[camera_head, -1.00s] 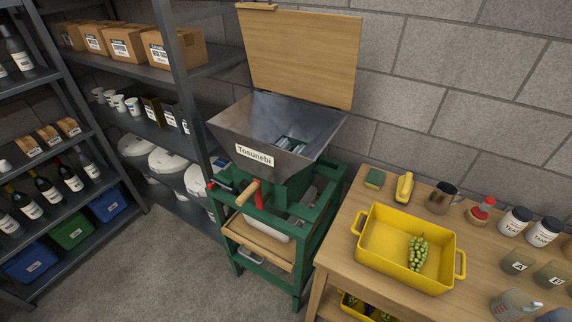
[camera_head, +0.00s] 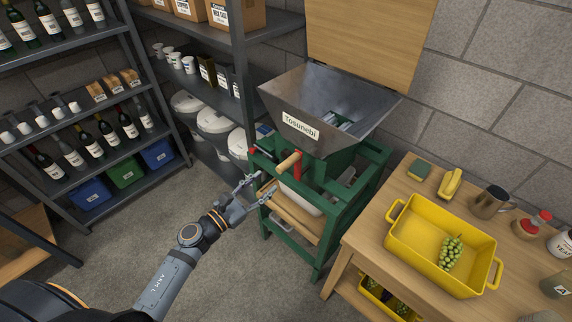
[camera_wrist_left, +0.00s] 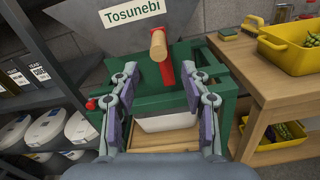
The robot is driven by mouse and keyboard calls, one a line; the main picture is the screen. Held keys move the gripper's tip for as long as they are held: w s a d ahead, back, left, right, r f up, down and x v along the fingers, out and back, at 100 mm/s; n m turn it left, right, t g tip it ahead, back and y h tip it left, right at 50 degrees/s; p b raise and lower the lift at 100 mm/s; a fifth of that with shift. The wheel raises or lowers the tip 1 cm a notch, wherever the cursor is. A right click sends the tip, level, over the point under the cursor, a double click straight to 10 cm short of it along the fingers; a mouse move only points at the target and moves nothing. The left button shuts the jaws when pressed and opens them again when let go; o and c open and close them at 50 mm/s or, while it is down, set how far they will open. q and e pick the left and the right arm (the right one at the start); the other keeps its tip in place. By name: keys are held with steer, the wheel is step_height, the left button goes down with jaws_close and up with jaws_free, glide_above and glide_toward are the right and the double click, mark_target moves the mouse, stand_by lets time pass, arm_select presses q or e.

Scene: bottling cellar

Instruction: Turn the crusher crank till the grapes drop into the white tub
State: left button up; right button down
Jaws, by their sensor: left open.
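The crusher has a grey metal hopper (camera_head: 330,105) labelled Tosunebi on a green frame (camera_head: 375,165). Its crank has a red arm (camera_head: 297,171) and a wooden handle (camera_head: 288,162). The handle also shows in the left wrist view (camera_wrist_left: 158,44), beyond and above the fingers. The white tub (camera_head: 302,197) sits in the frame below the crank, partly hidden; it shows between the fingers in the wrist view (camera_wrist_left: 166,122). My left gripper (camera_head: 254,188) is open and empty, left of and below the handle, apart from it. Green grapes (camera_head: 452,252) lie in a yellow bin. My right gripper is not in view.
The yellow bin (camera_head: 410,246) stands on a wooden table (camera_head: 359,232) at the right, with a mug (camera_head: 490,203) and jars behind it. Dark shelves with bottles, boxes and tubs stand at the left and back. The grey floor between is clear.

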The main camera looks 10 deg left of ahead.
mark_target(286, 165)
arm_select(q)
steer(key=p+x, duration=0.1)
steer(key=x, duration=0.2)
steer(key=p+x, duration=0.1)
steer(key=shift+w+r+p, duration=0.2)
steer(key=shift+r+p, duration=0.15)
steer(key=x, duration=0.2)
steer(key=p+x, duration=0.1)
steer(key=x, duration=0.3)
steer(key=shift+w+f, duration=0.1)
steer(key=shift+f, duration=0.3)
jaws_close()
